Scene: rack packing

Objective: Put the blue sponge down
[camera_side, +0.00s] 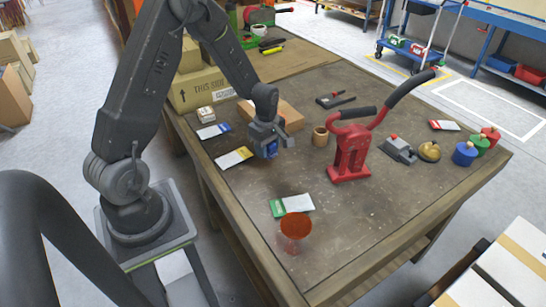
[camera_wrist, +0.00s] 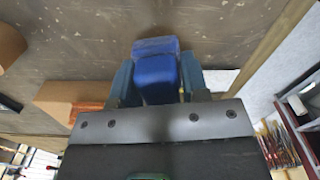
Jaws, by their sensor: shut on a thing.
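The blue sponge (camera_side: 271,149) is between the fingers of my gripper (camera_side: 267,142), which is shut on it. In the side view it is held above the left part of the brown table (camera_side: 370,225), beside the yellow-and-white card (camera_side: 235,157). Its height above the table is hard to tell. In the wrist view the sponge (camera_wrist: 156,68) sticks out past the blue-grey fingertips of my gripper (camera_wrist: 157,84). The fingers hide part of it in the side view.
A brown block (camera_side: 274,114) lies behind my gripper. A wooden cup (camera_side: 320,136) and a red press (camera_side: 349,155) stand to the right. A green-and-white card (camera_side: 291,205) and a reddish cup (camera_side: 294,230) are near the front. Bare tabletop lies between.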

